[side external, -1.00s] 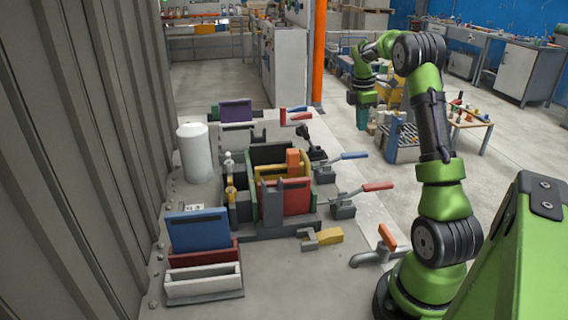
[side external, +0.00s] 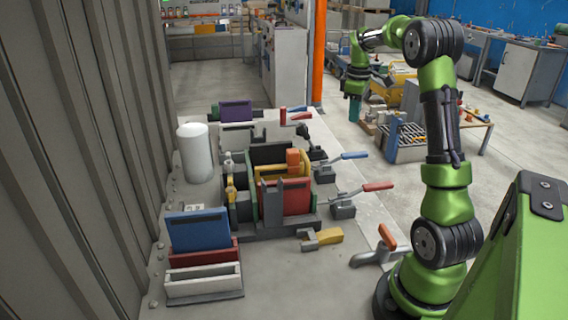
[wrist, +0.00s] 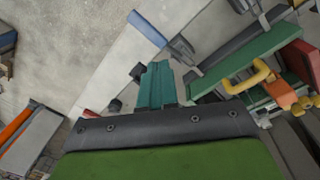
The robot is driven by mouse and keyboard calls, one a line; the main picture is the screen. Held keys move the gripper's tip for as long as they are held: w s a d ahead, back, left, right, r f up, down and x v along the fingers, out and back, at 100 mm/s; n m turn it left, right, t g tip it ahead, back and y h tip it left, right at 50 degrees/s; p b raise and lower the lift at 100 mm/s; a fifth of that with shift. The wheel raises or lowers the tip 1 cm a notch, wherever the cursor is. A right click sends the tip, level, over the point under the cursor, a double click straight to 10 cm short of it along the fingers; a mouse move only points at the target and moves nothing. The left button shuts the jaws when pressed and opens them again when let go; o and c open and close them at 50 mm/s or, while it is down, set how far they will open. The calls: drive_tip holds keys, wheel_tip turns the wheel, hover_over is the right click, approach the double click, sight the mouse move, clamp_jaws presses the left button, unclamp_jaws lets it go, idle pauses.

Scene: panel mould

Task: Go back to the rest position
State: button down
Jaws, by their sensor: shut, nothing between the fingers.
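My gripper (side external: 354,109) hangs from the raised green arm in the side external view, fingers pointing down, right of and above the bench. It holds nothing. In the wrist view its teal fingers (wrist: 157,84) are together. In the wrist view a green plate (wrist: 250,55) and a yellow handle (wrist: 250,77) show to the right of the fingers. My gripper is apart from all of these.
A blue panel (side external: 198,230) stands in a red and white rack at the front left. A purple panel (side external: 236,111) stands at the back, near a white cylinder (side external: 194,152). Toggle clamps with blue (side external: 354,155), red (side external: 378,187) and orange (side external: 387,237) handles line the bench's right side.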

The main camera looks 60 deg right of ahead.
drive_tip(key=a+r+m+t, duration=0.3)
drive_tip(key=a+m, duration=0.3)
drive_tip(key=a, duration=1.4)
drive_tip(key=s+a+t+y, duration=0.1)
drive_tip(key=s+a, duration=0.3)
drive_tip(key=a, duration=0.5)
drive_tip(key=s+a+t+y, duration=0.2)
drive_tip(key=s+a+t, duration=0.1)
drive_tip(key=a, duration=0.6)
drive_tip(key=shift+s+r, duration=0.15)
drive_tip(key=shift+s, duration=0.25)
